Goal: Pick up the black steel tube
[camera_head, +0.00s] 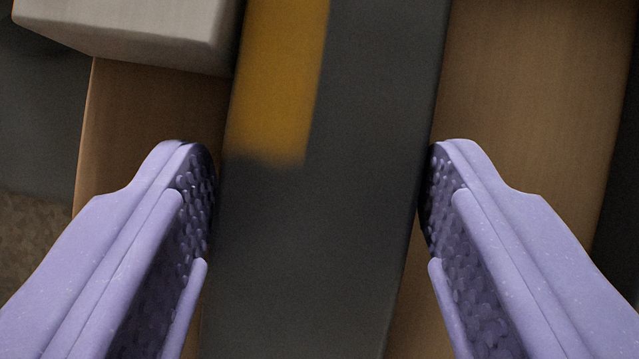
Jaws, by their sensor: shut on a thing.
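The black steel tube (320,240) runs from the top edge to the bottom edge of the view, tilted slightly. It is dark grey-black and bears a yellow-orange patch (280,80) on its upper left part. My gripper (320,190) has two purple fingers with dark studded pads, one on each side of the tube. The fingers are shut on the tube, with the left tip at its left side and the right tip at its right side. Both ends of the tube lie outside the view.
A wooden surface (530,120) lies under the tube and shows on both sides. A pale grey-white block (130,30) stands at the top left, close beside the tube. A dark area lies past the wood at the right, and a speckled brown floor shows at the lower left.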

